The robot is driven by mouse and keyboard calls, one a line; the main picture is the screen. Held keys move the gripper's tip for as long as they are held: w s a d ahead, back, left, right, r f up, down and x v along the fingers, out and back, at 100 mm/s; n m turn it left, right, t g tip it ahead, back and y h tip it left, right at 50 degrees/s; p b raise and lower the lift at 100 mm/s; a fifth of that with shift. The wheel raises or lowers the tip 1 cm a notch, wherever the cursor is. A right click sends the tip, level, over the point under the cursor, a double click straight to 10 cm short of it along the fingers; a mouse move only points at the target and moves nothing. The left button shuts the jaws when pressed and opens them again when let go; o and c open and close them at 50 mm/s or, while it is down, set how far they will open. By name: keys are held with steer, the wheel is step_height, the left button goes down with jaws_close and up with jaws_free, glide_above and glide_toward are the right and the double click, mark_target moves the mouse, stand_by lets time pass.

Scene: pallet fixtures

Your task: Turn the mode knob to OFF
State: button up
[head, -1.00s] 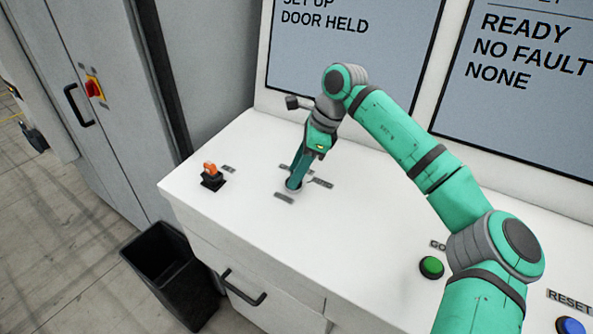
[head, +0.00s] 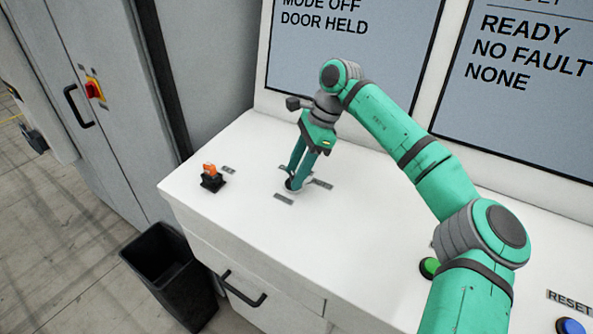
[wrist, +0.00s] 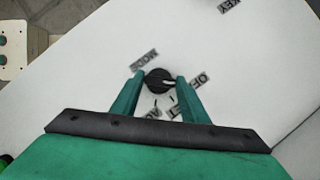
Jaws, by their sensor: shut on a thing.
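The mode knob (wrist: 158,80) is a round black dial with a white pointer line, set in the white console top. In the wrist view its pointer is turned to the right, toward the OFF label (wrist: 200,84). A MODE label (wrist: 145,60) and other labels lie around the knob. My gripper (head: 294,184) reaches down to the knob from above. Its two green fingers stand on either side of the knob in the wrist view (wrist: 157,84) and are shut on it. In the head view the fingers hide most of the knob. The left screen (head: 350,50) reads MODE OFF, DOOR HELD.
An orange key switch (head: 210,172) stands on the console (head: 245,240) left of the knob. A green button (head: 429,268) and a blue RESET button (head: 570,326) are to the right. The right screen (head: 525,60) reads READY, NO FAULT, NONE. A black bin (head: 165,260) stands on the floor.

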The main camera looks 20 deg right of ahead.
steer(key=o, duration=1.1)
steer(key=shift+d, duration=0.1)
steer(key=shift+c, duration=0.2)
steer(key=v, duration=1)
steer(key=shift+r, duration=0.35)
steer(key=shift+d, duration=0.15)
